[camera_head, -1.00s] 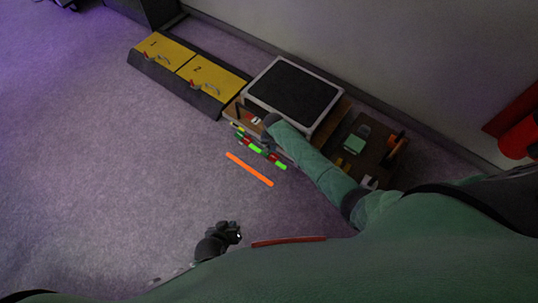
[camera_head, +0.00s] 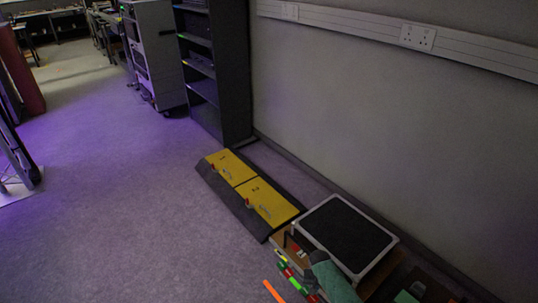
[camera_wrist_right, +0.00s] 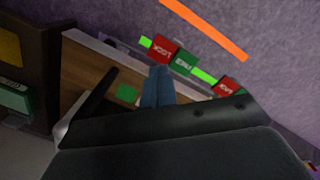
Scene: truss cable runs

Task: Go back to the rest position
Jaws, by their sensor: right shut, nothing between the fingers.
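My right gripper (camera_wrist_right: 157,88) shows in the right wrist view as two blue-grey fingertips pressed together, empty, over a wooden surface (camera_wrist_right: 92,74). In the head view the green sleeve of my right arm comes in at the bottom, and its dark end (camera_head: 318,257) is above the front part of the wooden unit (camera_head: 284,240), beside the black-topped case (camera_head: 345,235). Whether it touches the unit cannot be told. My left gripper is out of the head view.
Red LOCK (camera_wrist_right: 163,50) and green FREE (camera_wrist_right: 185,62) labels line the unit's edge. An orange strip (camera_head: 273,291) lies on the carpet. Yellow numbered panels (camera_head: 232,168) sit on a dark ramp by the wall. A dark shelf (camera_head: 213,75) stands behind.

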